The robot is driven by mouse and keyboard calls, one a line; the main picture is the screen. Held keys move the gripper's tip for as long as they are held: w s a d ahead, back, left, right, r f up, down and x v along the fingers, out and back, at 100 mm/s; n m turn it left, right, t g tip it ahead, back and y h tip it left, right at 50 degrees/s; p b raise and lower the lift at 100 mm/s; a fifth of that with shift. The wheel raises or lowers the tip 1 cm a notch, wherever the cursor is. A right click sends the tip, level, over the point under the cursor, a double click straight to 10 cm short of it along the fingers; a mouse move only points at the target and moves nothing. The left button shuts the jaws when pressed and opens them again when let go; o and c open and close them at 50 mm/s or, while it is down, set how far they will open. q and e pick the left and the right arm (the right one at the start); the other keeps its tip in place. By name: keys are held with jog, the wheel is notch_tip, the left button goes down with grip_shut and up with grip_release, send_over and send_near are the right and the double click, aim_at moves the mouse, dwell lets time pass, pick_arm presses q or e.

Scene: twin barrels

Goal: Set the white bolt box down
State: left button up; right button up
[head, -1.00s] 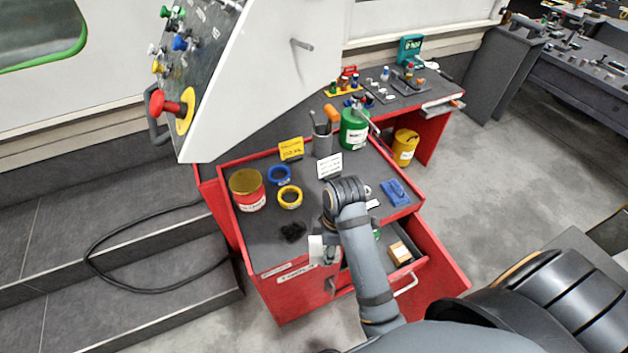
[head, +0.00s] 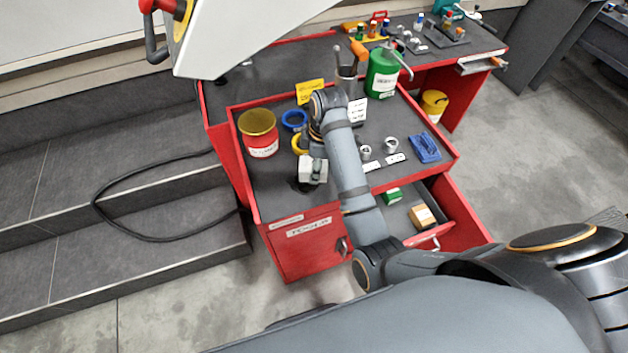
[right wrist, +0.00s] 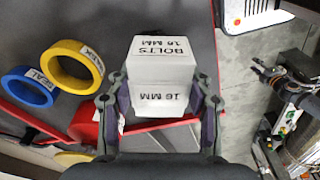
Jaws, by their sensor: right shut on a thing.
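The white bolt box (head: 312,173), lettered "BOLTS 16 MM", is held by my right gripper (head: 315,152) over the front left part of the red cabinet's dark top (head: 275,185). In the right wrist view the box (right wrist: 163,62) sits between the two fingers of the right gripper (right wrist: 162,103), which are shut on its sides. I cannot tell whether the box touches the top. A black item (head: 301,186) shows partly beneath it.
A red tin (head: 260,139), a blue tape roll (head: 294,120) and a yellow tape roll (head: 298,144) stand close behind and left of the box. An open drawer (head: 400,215) holds a green box (head: 393,195) and a cardboard box (head: 421,216). Bare top lies left of the white box.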

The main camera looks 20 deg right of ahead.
jog(key=shift+w+f, duration=0.1)
jog(key=shift+w, duration=0.15)
jog(key=f, duration=0.3)
jog(key=shift+w+f, duration=0.25)
jog(key=shift+f, duration=0.05)
pick_arm(q)
jog(key=shift+s+f, duration=0.25)
jog(key=shift+s, duration=0.8)
pick_arm(e)
jog(key=o, duration=1.5)
jog(key=shift+f, duration=0.15)
jog(key=shift+c, duration=0.2)
pick_arm(q)
jog(key=shift+w, duration=0.15)
